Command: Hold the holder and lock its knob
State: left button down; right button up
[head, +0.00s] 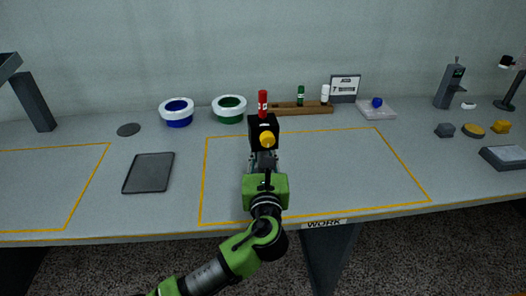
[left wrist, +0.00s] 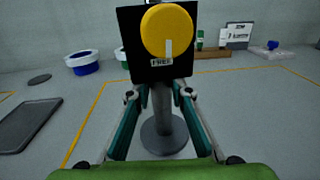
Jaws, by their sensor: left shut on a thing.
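The holder has a black box (head: 257,131) with a round yellow knob (head: 267,140) on its front. The left wrist view shows the knob (left wrist: 167,31) close up, with a pale mark pointing down at a "FREE" label (left wrist: 162,62) on the box. Below the box, a grey post (left wrist: 163,105) stands upright on a round base (left wrist: 164,139). My left gripper (left wrist: 159,94) is shut around the post under the box; its fingertips are partly hidden there. My right gripper is not in view.
Behind stand blue (head: 177,112) and green (head: 229,108) rings with white rims, and a wooden rack (head: 300,108) with green and white spools. A dark tray (head: 149,173) lies left. The yellow-outlined area right of the holder is clear.

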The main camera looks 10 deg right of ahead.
pick_arm(q)
jog(key=shift+f, duration=0.1)
jog(key=c, duration=1.9)
grip_release()
jog(key=shift+f, duration=0.15)
jog(key=shift+o, duration=0.7)
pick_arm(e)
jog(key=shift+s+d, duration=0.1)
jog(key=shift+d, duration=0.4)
